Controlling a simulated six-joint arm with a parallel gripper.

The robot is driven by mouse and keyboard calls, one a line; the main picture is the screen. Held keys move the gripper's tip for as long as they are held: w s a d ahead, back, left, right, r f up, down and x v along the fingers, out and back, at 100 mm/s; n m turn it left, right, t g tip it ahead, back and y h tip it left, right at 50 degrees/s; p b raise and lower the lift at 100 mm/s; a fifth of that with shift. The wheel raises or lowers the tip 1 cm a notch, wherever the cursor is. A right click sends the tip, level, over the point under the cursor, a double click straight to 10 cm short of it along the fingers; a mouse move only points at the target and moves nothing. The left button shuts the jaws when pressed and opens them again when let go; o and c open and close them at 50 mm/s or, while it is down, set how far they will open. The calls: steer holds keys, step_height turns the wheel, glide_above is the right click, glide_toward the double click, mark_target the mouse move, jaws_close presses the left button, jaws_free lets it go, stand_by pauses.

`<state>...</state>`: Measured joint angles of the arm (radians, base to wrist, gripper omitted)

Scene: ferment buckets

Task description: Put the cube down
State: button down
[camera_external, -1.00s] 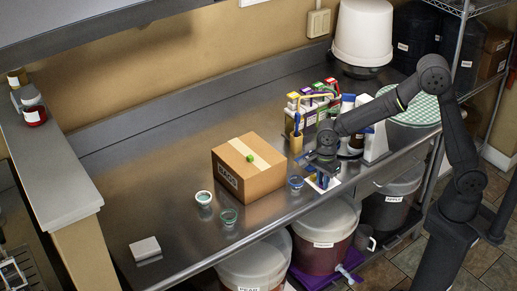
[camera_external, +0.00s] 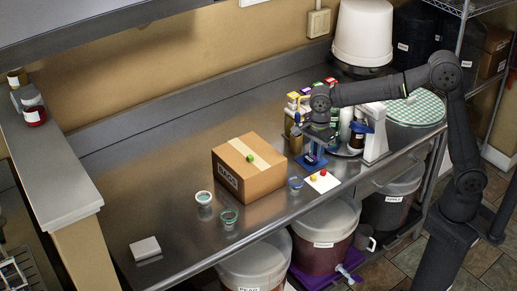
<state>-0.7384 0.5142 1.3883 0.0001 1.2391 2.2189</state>
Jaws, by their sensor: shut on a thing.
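My gripper (camera_external: 313,160) points down over the steel counter, behind the white card and to the right of the cardboard box. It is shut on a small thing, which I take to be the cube. The held cube is too small and too hidden between the fingers to make out its colour. A white card (camera_external: 326,185) lies on the counter in front of the gripper, with a small red piece (camera_external: 322,173) and a small yellow piece (camera_external: 313,178) on it. A small green piece (camera_external: 250,158) sits on top of the cardboard box (camera_external: 262,181).
A blue-rimmed cup (camera_external: 296,184) stands between box and card. Bottles and cartons (camera_external: 300,100) crowd behind the gripper, and a white stand (camera_external: 375,134) is to its right. The counter's left part is mostly clear.

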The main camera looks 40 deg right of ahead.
steer(key=w+a+r+m, duration=0.1)
steer(key=w+a+r, duration=0.3)
steer(key=w+r, duration=0.85)
glide_above(259, 159)
step_height(259, 159, down, 8)
steer(key=shift+w+d+f, duration=0.1)
steer(key=shift+d+f, duration=0.05)
steer(key=shift+f, duration=2.15)
steer(key=shift+f, duration=0.1)
steer(key=c, duration=1.4)
jaws_free()
step_height(259, 159, up, 12)
steer(key=shift+r, duration=0.15)
